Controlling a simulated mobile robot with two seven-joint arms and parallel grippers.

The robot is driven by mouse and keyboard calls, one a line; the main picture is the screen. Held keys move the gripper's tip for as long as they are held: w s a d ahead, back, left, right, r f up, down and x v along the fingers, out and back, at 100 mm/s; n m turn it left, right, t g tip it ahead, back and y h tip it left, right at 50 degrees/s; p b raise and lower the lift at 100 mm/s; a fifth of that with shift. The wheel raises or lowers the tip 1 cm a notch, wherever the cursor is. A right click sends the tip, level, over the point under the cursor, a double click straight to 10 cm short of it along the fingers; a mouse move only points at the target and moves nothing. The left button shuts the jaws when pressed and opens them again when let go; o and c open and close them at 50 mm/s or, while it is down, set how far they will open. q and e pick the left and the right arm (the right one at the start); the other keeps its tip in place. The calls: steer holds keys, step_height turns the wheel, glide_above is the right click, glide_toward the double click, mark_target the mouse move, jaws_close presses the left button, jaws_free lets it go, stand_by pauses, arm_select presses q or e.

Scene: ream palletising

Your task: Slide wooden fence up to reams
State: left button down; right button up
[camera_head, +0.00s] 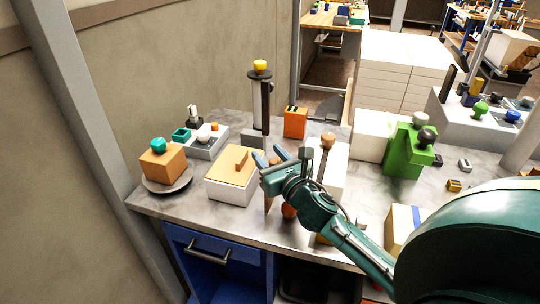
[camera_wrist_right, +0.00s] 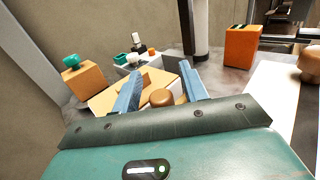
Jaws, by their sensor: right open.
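My right gripper (camera_head: 270,162) is open over the front middle of the worktop. In the right wrist view its two blue fingers (camera_wrist_right: 160,82) stand apart, with a rounded brown wooden knob (camera_wrist_right: 160,97) showing between them; I cannot tell whether they touch it. A white ream-like block (camera_head: 230,190) with a tan wooden board (camera_head: 236,164) on top lies just left of the gripper. A thin brown wooden piece (camera_head: 268,203) shows below the gripper, mostly hidden by it; I cannot tell whether it is the fence. Large white stacks (camera_head: 395,75) stand behind the table. My left gripper is out of view.
An orange box with a teal knob (camera_head: 162,163) stands on a round plate at left. A grey tray (camera_head: 207,143), a dark post with yellow knob (camera_head: 260,100) and an orange box (camera_head: 295,122) stand behind. A green block (camera_head: 407,150) is at right. The worktop's front-left edge is bare.

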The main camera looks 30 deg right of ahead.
steer(key=shift+c, duration=0.3)
jaws_close()
